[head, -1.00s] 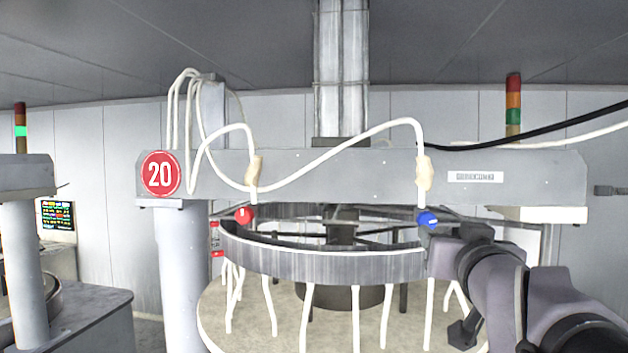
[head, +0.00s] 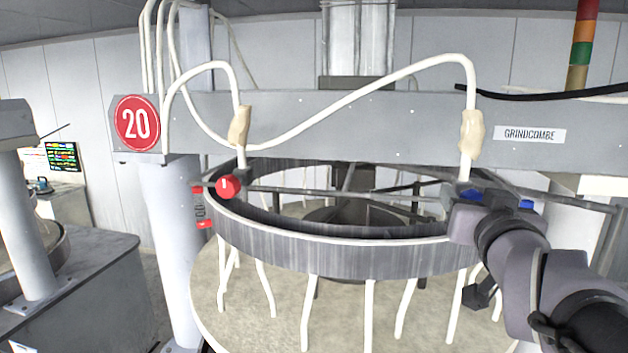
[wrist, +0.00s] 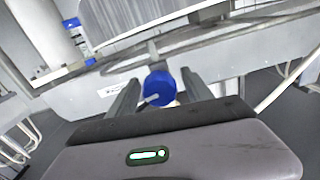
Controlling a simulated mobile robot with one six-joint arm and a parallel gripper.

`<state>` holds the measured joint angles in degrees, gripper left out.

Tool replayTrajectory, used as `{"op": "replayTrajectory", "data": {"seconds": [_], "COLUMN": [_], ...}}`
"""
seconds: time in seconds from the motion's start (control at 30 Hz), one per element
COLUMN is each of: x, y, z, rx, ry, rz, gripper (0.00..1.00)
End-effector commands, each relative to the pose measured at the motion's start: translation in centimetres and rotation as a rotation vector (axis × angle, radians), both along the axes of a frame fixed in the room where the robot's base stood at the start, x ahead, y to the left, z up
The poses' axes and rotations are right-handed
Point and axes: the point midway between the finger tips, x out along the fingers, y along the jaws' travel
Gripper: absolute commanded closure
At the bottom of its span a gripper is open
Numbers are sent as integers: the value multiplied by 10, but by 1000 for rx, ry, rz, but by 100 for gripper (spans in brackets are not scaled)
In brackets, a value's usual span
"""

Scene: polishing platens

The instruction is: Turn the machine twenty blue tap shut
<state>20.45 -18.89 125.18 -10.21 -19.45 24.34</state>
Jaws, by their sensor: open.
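The machine with the red number 20 disc (head: 136,123) fills the head view. Its blue tap (head: 470,194) is at the right end of the ring, below the right hose, and is partly covered by my gripper (head: 478,208). In the wrist view the blue tap (wrist: 158,88) is between the two fingers of my gripper (wrist: 160,79), with visible gaps on both sides. A small pale marking or lever shows on its face. My gripper is open. A red tap (head: 227,186) is at the ring's left side.
A grey ring (head: 340,252) with several white tubes hangs over a round pale platen (head: 250,310). A grey beam (head: 340,130) with white hoses crosses above. Another machine stands at the left.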

Motion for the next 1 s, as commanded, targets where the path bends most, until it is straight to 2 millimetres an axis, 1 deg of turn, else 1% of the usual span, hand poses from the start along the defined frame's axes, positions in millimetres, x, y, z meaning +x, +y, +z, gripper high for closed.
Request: {"op": "replayTrajectory", "data": {"seconds": [0.13, 0.17, 0.2, 0.27, 0.3, 0.43, 0.47, 0.77, 1.0], "x": [0, 0, 0, 0, 0, 0, 0, 0, 1], "y": [0, 0, 0, 0, 0, 0, 0, 0, 1], "z": [0, 0, 0, 0, 0, 0, 0, -1, -4], "rx": [0, 0, 0, 0, 0, 0, 0, -45, -196], "ry": [0, 0, 0, 0, 0, 0, 0, 11, 54], "rz": [0, 0, 0, 0, 0, 0, 0, 1, 1], "gripper": [41, 45, 53, 65, 73, 98, 100, 100, 100]}}
